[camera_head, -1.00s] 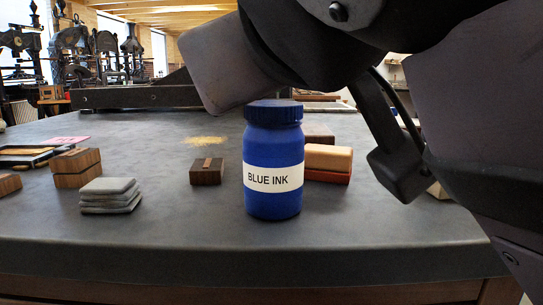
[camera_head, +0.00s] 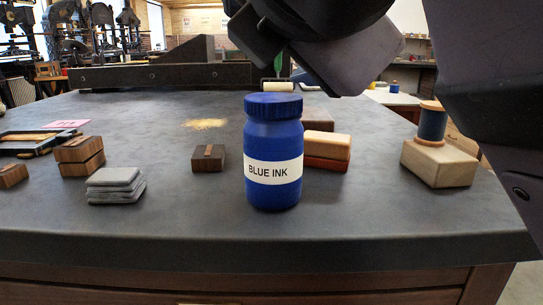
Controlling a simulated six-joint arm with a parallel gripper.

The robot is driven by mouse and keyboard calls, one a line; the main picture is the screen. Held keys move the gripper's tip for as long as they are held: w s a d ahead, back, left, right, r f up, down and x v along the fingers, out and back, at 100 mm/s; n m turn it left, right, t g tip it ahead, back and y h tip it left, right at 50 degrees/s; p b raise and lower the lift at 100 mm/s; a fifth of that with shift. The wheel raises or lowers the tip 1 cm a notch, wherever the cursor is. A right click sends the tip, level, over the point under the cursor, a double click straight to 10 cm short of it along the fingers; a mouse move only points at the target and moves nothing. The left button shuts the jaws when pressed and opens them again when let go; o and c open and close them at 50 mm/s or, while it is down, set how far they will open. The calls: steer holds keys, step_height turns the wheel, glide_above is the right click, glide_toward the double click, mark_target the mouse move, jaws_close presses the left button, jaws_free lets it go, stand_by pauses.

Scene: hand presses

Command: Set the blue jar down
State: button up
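The blue jar (camera_head: 272,140) has a dark blue ribbed lid and a white label reading "BLUE INK". It stands upright on the dark grey tabletop (camera_head: 180,235), close to the front edge. My gripper (camera_head: 298,75) is above and behind the jar's lid in the picture, at the top of the view. Its two dark finger pads appear apart, with background showing between them. It looks open, holds nothing, and does not touch the jar. The upper part of the gripper is cut off by the picture's top edge.
A small brown block (camera_head: 208,158) lies left of the jar; a tan and red block stack (camera_head: 326,150) is close behind it at right. Grey slabs (camera_head: 115,185) and wooden blocks (camera_head: 80,155) lie further left. A blue spool (camera_head: 432,122) tops a pale block (camera_head: 440,163) at right.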

mark_target(274, 107)
steer(key=n, duration=0.3)
steer(key=shift+f+n, duration=0.4)
steer(key=f+n, duration=0.1)
steer(key=f, duration=0.1)
steer(key=f+n+g+h, duration=0.1)
steer(key=f, duration=0.1)
steer(key=s+f+n+h, duration=0.1)
steer(key=f, duration=0.1)
steer(key=shift+s+d+f+n+g+b, duration=0.1)
steer(key=shift+f+n+g+b, duration=0.15)
steer(key=shift+n+g+b, duration=0.15)
steer(key=shift+x, duration=2.5)
steer(key=shift+c, duration=0.4)
